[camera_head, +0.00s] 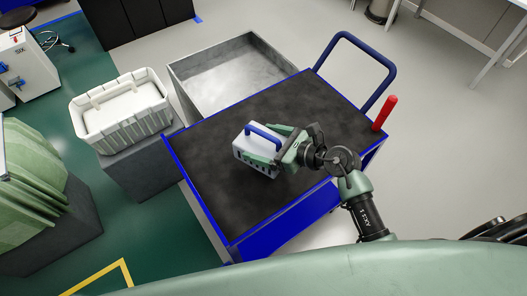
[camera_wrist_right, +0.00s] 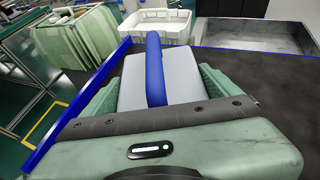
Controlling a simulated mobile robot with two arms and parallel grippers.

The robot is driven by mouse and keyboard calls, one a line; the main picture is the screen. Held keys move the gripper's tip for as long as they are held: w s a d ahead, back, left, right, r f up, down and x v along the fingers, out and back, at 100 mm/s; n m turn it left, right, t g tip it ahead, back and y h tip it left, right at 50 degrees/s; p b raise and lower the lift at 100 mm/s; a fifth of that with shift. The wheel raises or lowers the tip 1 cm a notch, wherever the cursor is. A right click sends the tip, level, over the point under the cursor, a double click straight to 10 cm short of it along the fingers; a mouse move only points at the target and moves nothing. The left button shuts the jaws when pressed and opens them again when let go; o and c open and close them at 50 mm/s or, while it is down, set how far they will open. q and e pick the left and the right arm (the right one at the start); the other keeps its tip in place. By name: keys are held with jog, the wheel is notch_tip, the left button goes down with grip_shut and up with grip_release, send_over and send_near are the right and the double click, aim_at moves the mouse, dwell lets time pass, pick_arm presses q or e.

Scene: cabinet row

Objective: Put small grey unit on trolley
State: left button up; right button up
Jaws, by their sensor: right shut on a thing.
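The small grey unit (camera_head: 254,151) is a light grey box with a blue handle on top. It is over the black top of the blue trolley (camera_head: 215,186), near the middle of that surface. My right gripper (camera_head: 279,152) is shut on the unit from its right side. In the right wrist view the unit (camera_wrist_right: 185,78) sits between the two green fingers, its blue handle running away from the camera. I cannot tell whether its underside touches the trolley top. My left gripper is not in view.
A red upright post (camera_head: 384,113) and a blue push handle (camera_head: 386,70) stand at the trolley's far right. A grey metal bin (camera_head: 181,72) is behind it. A white crate (camera_head: 121,136) stands on a dark block to the left. The trolley top around the unit is clear.

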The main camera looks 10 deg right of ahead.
aim_at(263, 153)
jog(key=shift+f, duration=2.4)
jog(key=shift+f+b, duration=0.15)
jog(key=shift+b, duration=0.25)
jog(key=o, duration=1.8)
